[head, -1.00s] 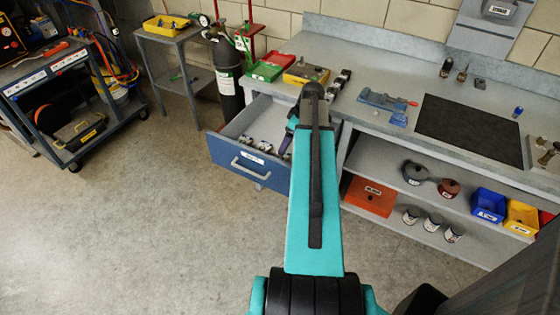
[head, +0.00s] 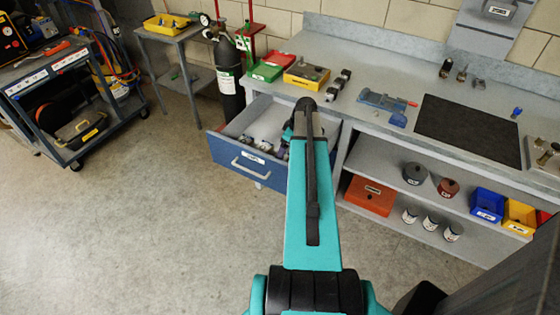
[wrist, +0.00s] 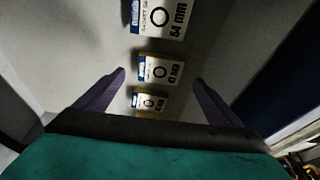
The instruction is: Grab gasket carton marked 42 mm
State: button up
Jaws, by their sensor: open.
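Several small gasket cartons lie in the open blue drawer (head: 245,163). The middle carton shows between and slightly beyond the fingertips.
The drawer walls enclose the cartons on the sides. A dark gas cylinder (head: 228,80) stands left of the drawer. The floor in front is clear.

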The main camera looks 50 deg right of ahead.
jog(key=shift+p+x, duration=0.8)
jog(key=shift+x, duration=0.45)
jog(key=shift+p+x, duration=0.35)
jog(key=shift+x, duration=1)
jog(key=shift+w, duration=0.1)
jog(key=c, duration=1.1)
jog(key=shift+c, duration=0.3)
jog(key=shift+r, duration=0.2)
notch_tip(320, 180, up, 10)
jog(key=b, duration=0.2)
jog(key=shift+b, duration=0.35)
jog(key=shift+f, duration=0.15)
